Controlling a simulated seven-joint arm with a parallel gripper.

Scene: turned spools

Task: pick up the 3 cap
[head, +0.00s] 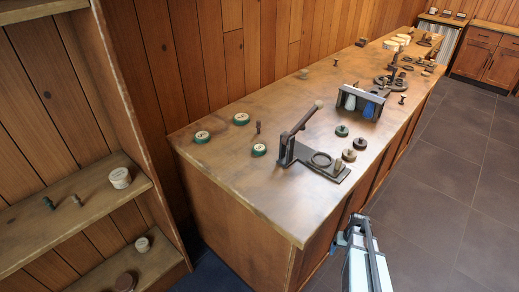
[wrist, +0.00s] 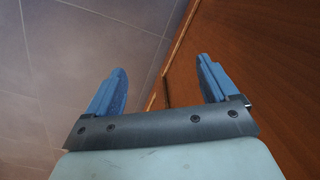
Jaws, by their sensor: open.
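Three low round caps with green rims and pale tops sit apart on the left part of the wooden counter: one cap at the far left (head: 202,137), one behind it to the right (head: 241,119), and one nearer the middle (head: 259,150). Their markings are too small to read, so I cannot tell which is the 3 cap. My gripper (wrist: 162,72) is open and empty, with two blue fingers apart. In the head view my gripper (head: 352,234) is beside the counter's front side, below its top and away from the caps. No cap shows in the wrist view.
A lever press (head: 298,140) stands on the counter (head: 225,165) to the right of the caps, with several round pieces (head: 349,155) beside it. A rack (head: 360,101) with white and blue items is behind. Shelves (head: 90,205) stand at left. The floor (head: 450,190) is clear.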

